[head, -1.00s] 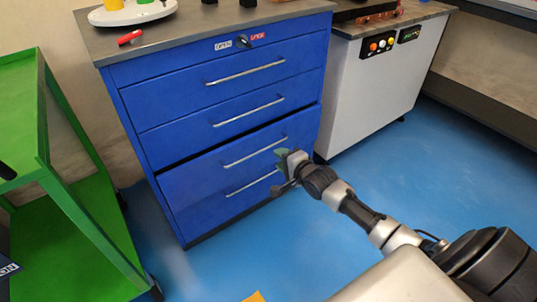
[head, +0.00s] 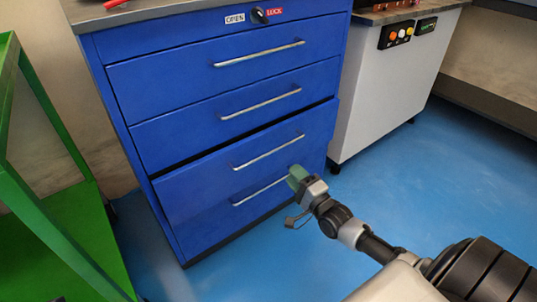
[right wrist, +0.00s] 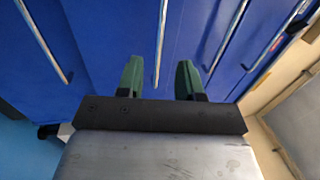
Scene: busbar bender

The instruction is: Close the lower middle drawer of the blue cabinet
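The blue cabinet (head: 140,85) stands in the middle of the head view, with its drawers stacked. The lower middle drawer (head: 200,185) sticks out a little, with a dark gap along its top edge. Its silver handle (head: 268,151) also shows in the right wrist view (right wrist: 160,45), lying between the fingertips in the picture. My right gripper (head: 296,178) is in front of the lower right part of the cabinet. Its green fingers stand apart and empty in the right wrist view (right wrist: 158,78). Whether they touch the drawer front is unclear. My left gripper is out of view.
A green shelf cart (head: 50,215) stands at the left. A white machine cabinet (head: 380,95) with buttons stands to the right. A lock knob (head: 259,16) is on the cabinet's top strip. Blue floor (head: 450,150) is clear at the right.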

